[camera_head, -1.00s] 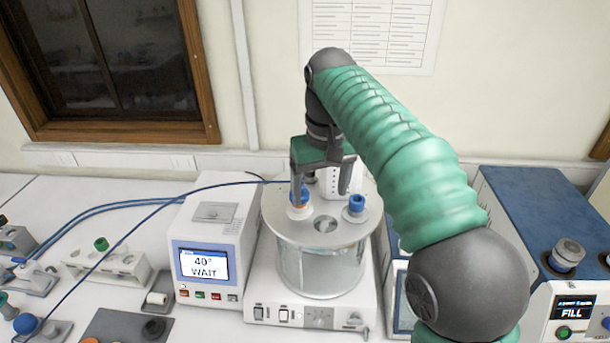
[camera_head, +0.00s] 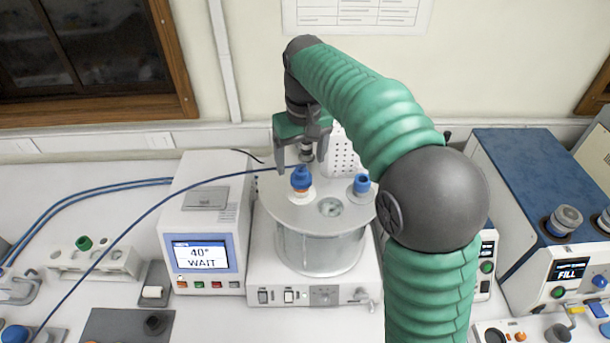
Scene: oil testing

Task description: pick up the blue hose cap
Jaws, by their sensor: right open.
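The thin blue hose (camera_head: 160,208) runs from the lower left up to this cap. A second blue cap (camera_head: 362,184) stands on the lid to the right. Which of them is the blue hose cap is not certain, but the hose meets the left one. My right gripper (camera_head: 302,160) points down, open and empty, just above and behind the left cap, which shows in front of its fingers. My left gripper is out of view.
A white control box (camera_head: 207,228) reading "40° WAIT" stands left of the bath. A blue-topped machine (camera_head: 525,180) reading "FILL" stands at right. A white rack with a green cap (camera_head: 84,243) is at far left. The wall is close behind.

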